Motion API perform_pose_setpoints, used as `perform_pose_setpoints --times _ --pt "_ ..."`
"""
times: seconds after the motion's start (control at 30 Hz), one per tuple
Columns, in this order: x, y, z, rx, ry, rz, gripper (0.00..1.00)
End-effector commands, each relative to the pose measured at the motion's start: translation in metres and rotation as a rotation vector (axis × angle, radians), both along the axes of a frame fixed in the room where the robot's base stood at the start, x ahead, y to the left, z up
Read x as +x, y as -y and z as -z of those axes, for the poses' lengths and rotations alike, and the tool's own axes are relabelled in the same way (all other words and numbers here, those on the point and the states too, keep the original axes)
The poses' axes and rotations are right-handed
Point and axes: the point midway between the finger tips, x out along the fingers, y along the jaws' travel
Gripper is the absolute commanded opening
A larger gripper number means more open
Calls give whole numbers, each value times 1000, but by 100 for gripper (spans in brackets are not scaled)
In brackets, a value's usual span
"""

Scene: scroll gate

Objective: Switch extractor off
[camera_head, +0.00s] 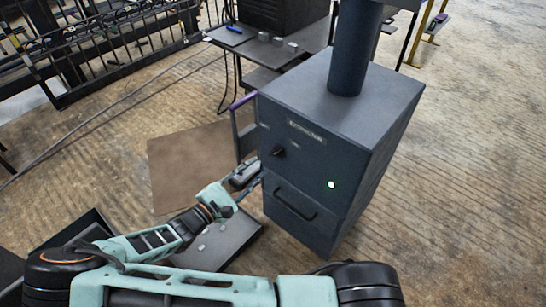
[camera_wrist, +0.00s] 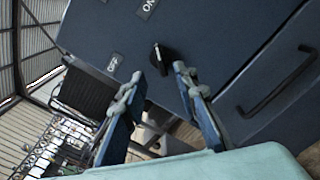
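The extractor (camera_head: 375,133) is a dark blue-grey cabinet with a thick round duct (camera_head: 354,45) rising from its top. A green lamp (camera_head: 331,185) glows on its front. A black rotary knob (camera_head: 279,151) sits at the upper left of the front; it also shows in the wrist view (camera_wrist: 163,60). The knob's pale mark appears on its end toward the ON label (camera_wrist: 148,8). The OFF label (camera_wrist: 115,64) is to the knob's left. My gripper (camera_head: 255,174) is beside the front's left edge. In the wrist view its fingers (camera_wrist: 160,73) are apart, with the knob visible just beyond the gap.
A drawer handle (camera_wrist: 279,83) protrudes below the knob. A dark table (camera_head: 262,50) with small items stands behind the cabinet. A brown board (camera_head: 180,165) lies on the floor at left. Metal railing (camera_head: 110,45) fills the back left. The floor at right is open.

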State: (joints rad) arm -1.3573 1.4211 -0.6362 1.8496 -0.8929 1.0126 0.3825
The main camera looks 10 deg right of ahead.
Motion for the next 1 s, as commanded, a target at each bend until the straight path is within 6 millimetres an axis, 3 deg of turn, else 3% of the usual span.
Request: perform_pose_setpoints --times 0.2,0.4,0.83,1.0 --pt "25 37 2 -3 -1 4 27" --pt "42 59 1 0 1 3 27" --pt "48 67 0 1 -1 2 27" --pt "48 67 0 2 0 2 8"
